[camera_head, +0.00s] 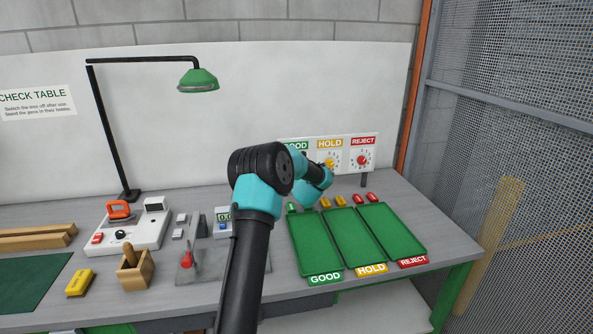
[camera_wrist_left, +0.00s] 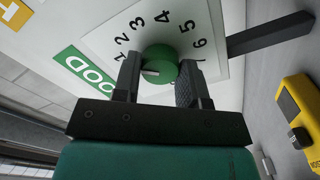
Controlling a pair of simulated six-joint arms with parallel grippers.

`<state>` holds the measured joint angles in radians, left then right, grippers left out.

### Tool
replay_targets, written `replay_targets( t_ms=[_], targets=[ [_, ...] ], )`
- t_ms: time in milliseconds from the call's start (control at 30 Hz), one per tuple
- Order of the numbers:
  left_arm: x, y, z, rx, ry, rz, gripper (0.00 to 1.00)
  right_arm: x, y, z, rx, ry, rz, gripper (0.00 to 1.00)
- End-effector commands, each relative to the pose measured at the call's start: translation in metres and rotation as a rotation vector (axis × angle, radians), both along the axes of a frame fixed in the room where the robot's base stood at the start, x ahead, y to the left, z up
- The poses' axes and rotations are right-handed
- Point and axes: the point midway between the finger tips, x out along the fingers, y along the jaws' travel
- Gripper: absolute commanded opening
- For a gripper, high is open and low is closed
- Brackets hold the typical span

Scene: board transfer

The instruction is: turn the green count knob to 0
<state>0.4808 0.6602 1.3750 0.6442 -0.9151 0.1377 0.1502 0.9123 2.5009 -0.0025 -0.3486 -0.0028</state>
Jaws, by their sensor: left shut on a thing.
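The green count knob (camera_wrist_left: 159,61) sits on a white dial plate (camera_wrist_left: 108,28) beside the green GOOD label (camera_wrist_left: 83,68) in the left wrist view. My left gripper (camera_wrist_left: 157,72) is shut on the knob, one finger on each side. A pale mark shows on the knob's lower left between the fingers. The numerals 1 to 7 are visible around the knob; 0 is not visible. In the head view my left arm covers the green knob, and only part of the GOOD label (camera_head: 297,146) shows. My right gripper is not in view.
The yellow HOLD knob (camera_head: 329,163) and red REJECT knob (camera_head: 362,160) are to the right on the same panel. Three green trays (camera_head: 315,246) lie below. A yellow-and-black device (camera_wrist_left: 300,115) is at the right of the wrist view. A lamp (camera_head: 199,79) stands left.

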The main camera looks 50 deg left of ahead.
Motion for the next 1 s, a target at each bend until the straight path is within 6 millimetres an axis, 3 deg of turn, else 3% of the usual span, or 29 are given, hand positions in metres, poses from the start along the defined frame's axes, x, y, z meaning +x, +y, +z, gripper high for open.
replay_targets(
  t_ms=[600, 1000],
  targets=[
    [-0.0002, 0.0007, 0.0012, -0.273, -0.460, 0.001, 0.15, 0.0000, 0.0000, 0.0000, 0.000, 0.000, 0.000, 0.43],
    [-0.0003, 0.0008, 0.0011, -0.339, -0.571, 0.001, 0.15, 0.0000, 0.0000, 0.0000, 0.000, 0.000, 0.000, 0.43]
  ],
)
